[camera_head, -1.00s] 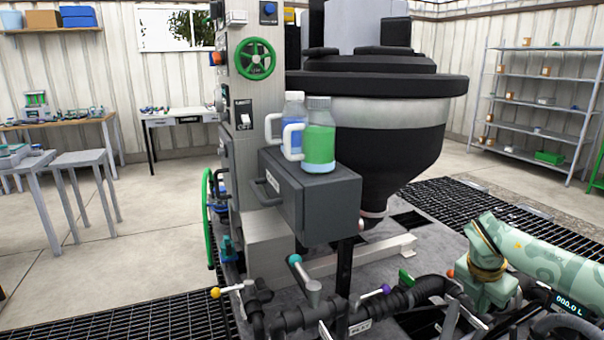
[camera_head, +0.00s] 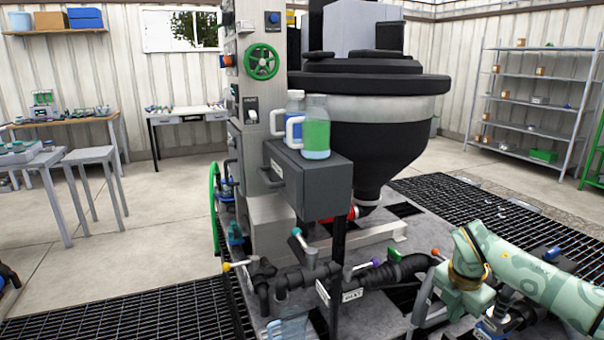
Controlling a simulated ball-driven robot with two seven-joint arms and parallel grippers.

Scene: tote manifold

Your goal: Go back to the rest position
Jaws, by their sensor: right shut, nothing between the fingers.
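My right arm comes in from the right edge, pale green. Its gripper (camera_head: 421,312) is at the lower right, just in front of the black pipework. The fingers are shut with nothing between them. They point down and toward the left, and their tips are hard to make out. My left gripper is not in view.
A dark grey box (camera_head: 318,185) carries a green-labelled bottle (camera_head: 316,132) and a blue-labelled bottle (camera_head: 294,104). Behind it stands a large black hopper (camera_head: 375,145). Black pipes with coloured valve handles (camera_head: 322,275) run low in front. Shelves (camera_head: 535,105) stand far right.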

